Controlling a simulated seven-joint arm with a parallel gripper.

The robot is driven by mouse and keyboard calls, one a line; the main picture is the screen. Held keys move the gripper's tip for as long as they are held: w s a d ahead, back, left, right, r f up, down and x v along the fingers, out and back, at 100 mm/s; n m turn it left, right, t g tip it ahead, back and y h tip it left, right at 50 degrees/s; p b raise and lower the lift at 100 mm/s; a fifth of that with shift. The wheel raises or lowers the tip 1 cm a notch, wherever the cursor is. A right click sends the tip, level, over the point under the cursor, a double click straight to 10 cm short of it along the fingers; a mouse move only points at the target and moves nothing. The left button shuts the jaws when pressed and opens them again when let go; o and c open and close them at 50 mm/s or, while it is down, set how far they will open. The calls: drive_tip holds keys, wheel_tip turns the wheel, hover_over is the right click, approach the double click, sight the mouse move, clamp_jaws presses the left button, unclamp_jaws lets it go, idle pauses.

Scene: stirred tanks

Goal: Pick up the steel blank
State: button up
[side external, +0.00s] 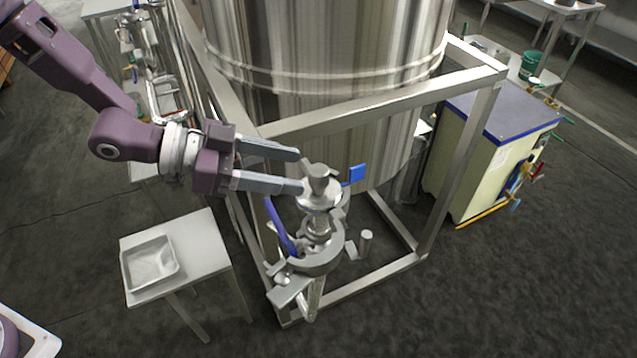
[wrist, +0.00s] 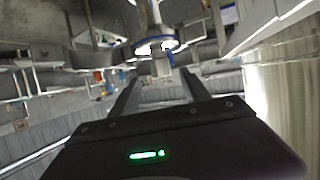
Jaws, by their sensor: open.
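The steel blank (side external: 319,194) looks like a round, shiny disc with a short knob on top. It sits on top of a steel pipe fitting (side external: 318,232) in front of the tank. My gripper (side external: 301,170) is open and roughly level, its two fingers reaching right toward the knob. The fingertips are close to the knob's left side; I cannot tell whether they touch it. In the wrist view, my gripper (wrist: 161,76) shows both fingers apart, with a small steel piece just beyond the tips, probably the knob. Nothing is held.
A large steel tank (side external: 320,110) stands in a square metal frame (side external: 390,100) behind the fitting. Blue handles (side external: 280,226) stick out beside the pipework. A small table (side external: 205,250) with a metal tray (side external: 150,264) is at lower left. A cream cabinet (side external: 490,160) stands at right.

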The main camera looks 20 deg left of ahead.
sight(318, 176)
drive_tip(key=x, duration=0.6)
drive_tip(key=shift+f, duration=0.15)
drive_tip(key=shift+a, duration=0.1)
clamp_jaws()
